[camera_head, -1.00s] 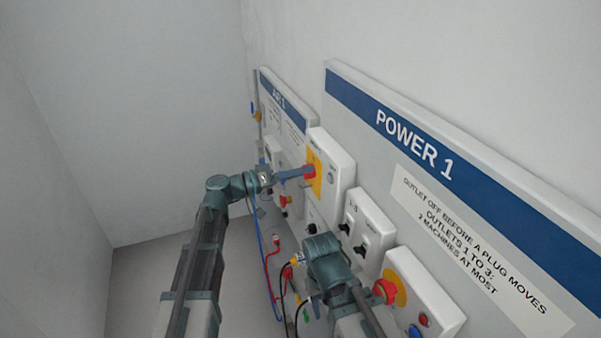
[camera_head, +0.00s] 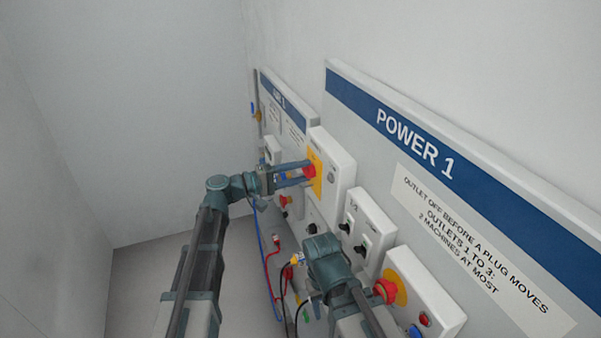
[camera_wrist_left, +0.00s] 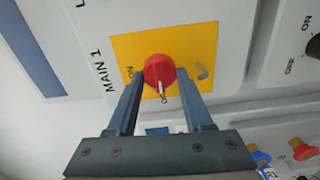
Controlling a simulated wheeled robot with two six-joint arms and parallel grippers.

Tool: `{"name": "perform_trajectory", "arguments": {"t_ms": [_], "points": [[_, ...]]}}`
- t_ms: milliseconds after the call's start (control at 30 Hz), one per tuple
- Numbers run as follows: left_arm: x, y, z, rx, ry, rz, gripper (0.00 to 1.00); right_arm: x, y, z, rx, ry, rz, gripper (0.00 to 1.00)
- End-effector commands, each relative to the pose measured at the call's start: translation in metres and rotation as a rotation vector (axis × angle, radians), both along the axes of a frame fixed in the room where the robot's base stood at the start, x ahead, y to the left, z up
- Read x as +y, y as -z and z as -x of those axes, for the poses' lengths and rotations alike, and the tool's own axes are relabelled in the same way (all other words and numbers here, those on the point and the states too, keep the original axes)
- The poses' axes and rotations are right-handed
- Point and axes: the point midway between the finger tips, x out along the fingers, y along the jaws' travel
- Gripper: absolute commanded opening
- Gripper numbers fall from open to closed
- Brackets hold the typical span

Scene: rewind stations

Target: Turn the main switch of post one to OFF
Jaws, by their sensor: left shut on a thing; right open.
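The main switch is a red rotary knob (camera_wrist_left: 158,70) on a yellow plate (camera_wrist_left: 205,45), beside the printed words MAIN 1. In the head view the knob (camera_head: 309,171) sits on a white box left of the POWER 1 panel. My left gripper (camera_wrist_left: 158,78) is shut on the knob, one finger on each side. The knob's pale pointer faces down in the wrist view, towards a label that is partly hidden; the ON mark lies to its left. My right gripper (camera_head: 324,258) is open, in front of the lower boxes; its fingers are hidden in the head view.
A white box with small black switches (camera_head: 366,232) and a box with a red button on yellow (camera_head: 386,291) lie to the right. Red, blue and black cables hang below. The grey wall on the left is clear.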

Motion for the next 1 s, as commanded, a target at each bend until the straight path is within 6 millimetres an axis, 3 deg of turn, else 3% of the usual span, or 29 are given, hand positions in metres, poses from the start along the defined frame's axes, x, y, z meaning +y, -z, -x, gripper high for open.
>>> {"name": "perform_trajectory", "arguments": {"t_ms": [700, 733, 867, 1000], "points": [[0.0004, 0.0008, -0.0001, 0.058, -0.001, 0.022, 0.0, 0.0001, 0.0004, 0.0, 0.0, 0.0, 0.0, 0.5], [0.0004, 0.0007, -0.0001, 0.058, -0.001, 0.022, 0.56, 0.0, 0.0004, 0.0, 0.0, 0.0, 0.0, 0.5], [0.0003, 0.0007, -0.0001, 0.057, -0.001, 0.022, 0.8, 0.0001, 0.0004, 0.0, 0.0, 0.0, 0.0, 0.5], [0.0001, 0.0008, 0.0, 0.056, 0.0, 0.021, 0.81, 0.0, 0.0004, 0.0, 0.0, 0.0, 0.0, 0.5]]}}
